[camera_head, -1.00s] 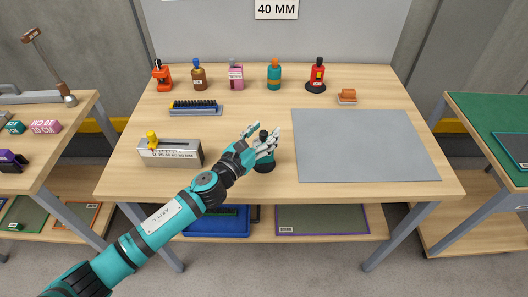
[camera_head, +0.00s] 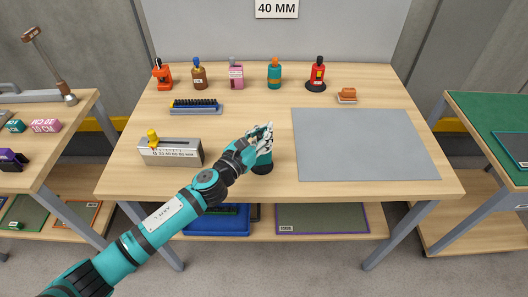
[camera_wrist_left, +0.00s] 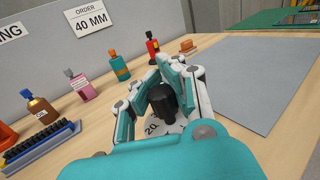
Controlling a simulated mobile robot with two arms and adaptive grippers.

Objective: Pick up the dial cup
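The dial cup (camera_head: 262,169) stands upright on the table just left of the grey mat. Its dark base shows below my left gripper in the head view. In the left wrist view its black knob (camera_wrist_left: 162,104) rises from a white numbered dial. My left gripper (camera_head: 264,135) is around the knob from above, with fingers on both sides and appearing closed on it. The fingers hide the cup's upper part in the head view. The gripper's fingers also show in the left wrist view (camera_wrist_left: 167,73). My right gripper is not in view.
The grey mat (camera_head: 365,145) lies empty to the right. A steel block with a yellow knob (camera_head: 172,152) stands to the left, near my forearm. A rack of dark pieces (camera_head: 195,108) and several bottles line the back. An orange-brown block (camera_head: 347,96) sits behind the mat.

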